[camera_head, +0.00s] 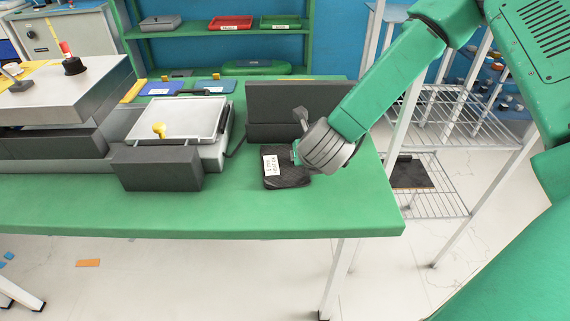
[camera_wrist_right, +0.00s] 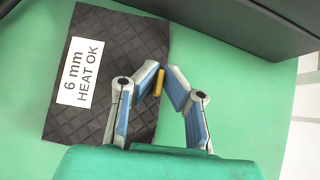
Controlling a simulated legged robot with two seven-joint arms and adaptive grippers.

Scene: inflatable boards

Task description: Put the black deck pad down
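The black deck pad (camera_head: 284,178) is at the right part of the green table, flat and level, on the tabletop or very close above it. It has a quilted surface and a white label. In the right wrist view the pad (camera_wrist_right: 112,45) shows its label reading "6 mm HEAT OK" and a small yellow tab (camera_wrist_right: 159,84) at its edge. My right gripper (camera_head: 297,152) is over the pad's far right side; in the wrist view its fingertips (camera_wrist_right: 163,72) are close together on either side of the tab, apparently pinching it. My left gripper is not in view.
On the green table (camera_head: 230,215), a dark grey upright block (camera_head: 298,98) stands behind the pad. A grey-topped box (camera_head: 180,120) with a dark block (camera_head: 157,168) in front stands left. The table's front right is clear. A wire rack (camera_head: 450,115) stands right.

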